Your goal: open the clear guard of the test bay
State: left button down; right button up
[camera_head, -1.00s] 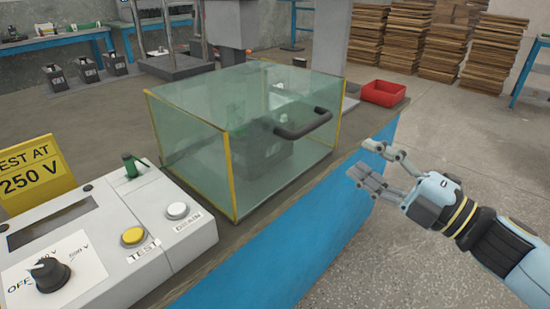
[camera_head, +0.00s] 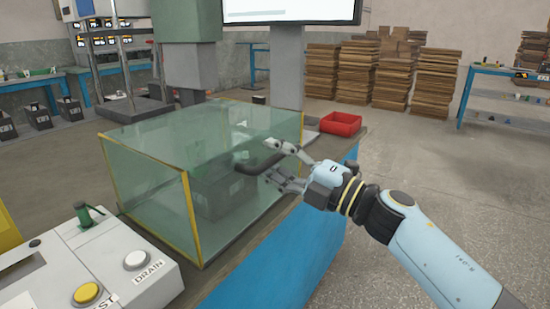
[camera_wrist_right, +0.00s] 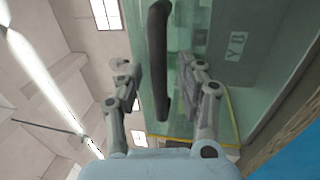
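The clear guard (camera_head: 145,178) is a greenish box with yellow edge strips, closed over the test bay on the bench. A dark object shows dimly inside. Its black bar handle (camera_head: 254,166) sticks out from the right side; it also shows in the right wrist view (camera_wrist_right: 156,45). My right gripper (camera_head: 277,161) is open at the handle, one finger above and one below in the head view. In the right wrist view the handle lies between the spread fingers (camera_wrist_right: 157,68), with gaps visible on both sides. My left gripper is out of view.
The control box (camera_head: 105,262) with a yellow button (camera_head: 86,293) and a white DRAIN button (camera_head: 135,260) stands at the front left. A red tray (camera_head: 340,124) sits behind the guard on the bench. Right of the blue bench side is open floor.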

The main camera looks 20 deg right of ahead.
grip_shut()
dwell(0.3)
jog(key=shift+w+a+f, duration=0.1)
jog(key=shift+a, duration=0.05)
dwell(0.4)
